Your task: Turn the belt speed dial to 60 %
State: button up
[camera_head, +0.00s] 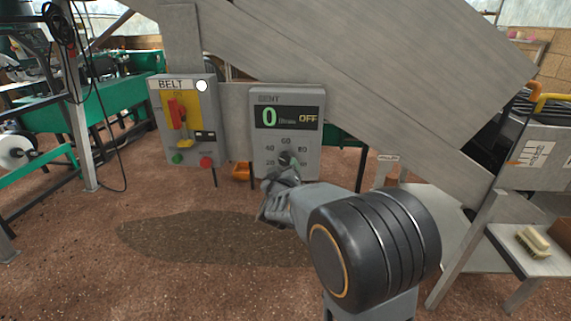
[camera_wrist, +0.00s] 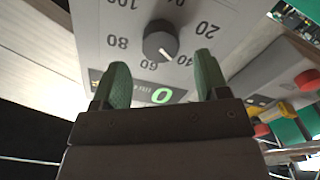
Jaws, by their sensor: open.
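The dial (camera_wrist: 161,40) is a dark round knob on the grey SENT panel (camera_wrist: 90,25), with 20, 40, 60, 80 and 100 around it. The wrist view shows it upside down. Its pale mark seems to point between 40 and 60, though it is small. My gripper (camera_wrist: 163,76) is open, its two green fingertips apart, just short of the dial and not closed on it. In the head view, my gripper (camera_head: 287,168) partly covers the dial and the lower panel. The display (camera_head: 287,117) reads 0 and OFF.
Left of the panel hangs the BELT box (camera_head: 184,120) with a red lever (camera_head: 177,112), a green button (camera_head: 177,158) and a red button (camera_head: 206,162). A sloping grey metal chute (camera_head: 350,50) runs above the panel. Bare brown floor lies below.

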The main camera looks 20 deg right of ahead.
aim_at(285, 162)
jog(key=shift+x, duration=2.65)
jog(key=shift+c, duration=0.3)
jog(key=c, duration=0.9)
jog(key=shift+o, duration=0.2)
jog(key=shift+b, duration=0.35)
jog(key=m+b, duration=0.3)
jog(key=m, duration=0.2)
jog(key=shift+f, duration=0.15)
jog(key=m+b, duration=0.2)
jog(key=m, duration=0.1)
jog(key=shift+a, duration=0.1)
jog(key=shift+m+b, duration=0.85)
jog(key=shift+m, duration=0.95)
